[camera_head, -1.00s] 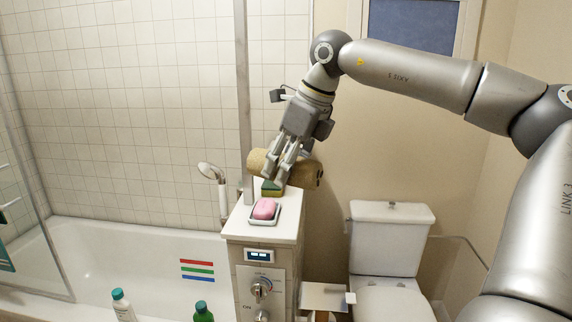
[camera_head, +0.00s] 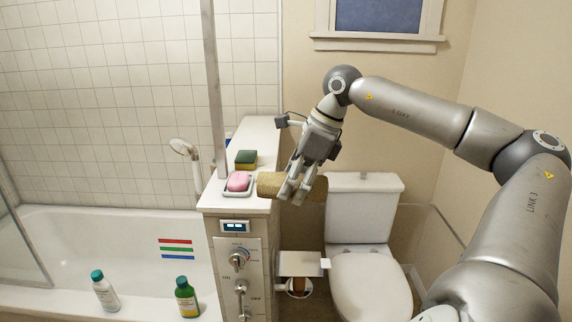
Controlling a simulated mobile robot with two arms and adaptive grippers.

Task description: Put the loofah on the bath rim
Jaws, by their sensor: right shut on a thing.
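The loofah (camera_head: 269,185) is a tan, rough cylinder lying roughly level across the picture. My right gripper (camera_head: 292,196) is shut on it, and the fingers cover part of its middle. The loofah's left end is close to the pink soap, at the right edge of the white ledge; whether it touches the ledge I cannot tell. The bath rim (camera_head: 60,299) is the white front edge of the tub at lower left, well to the left of the gripper. My left gripper is not in view.
Pink soap (camera_head: 238,182) sits in a dish on the ledge (camera_head: 262,135), with a green and yellow sponge (camera_head: 246,160) behind it. A white bottle (camera_head: 105,291) and a green bottle (camera_head: 187,298) stand at the bath rim. A metal post (camera_head: 214,90) rises from the ledge. The toilet (camera_head: 365,205) is right.

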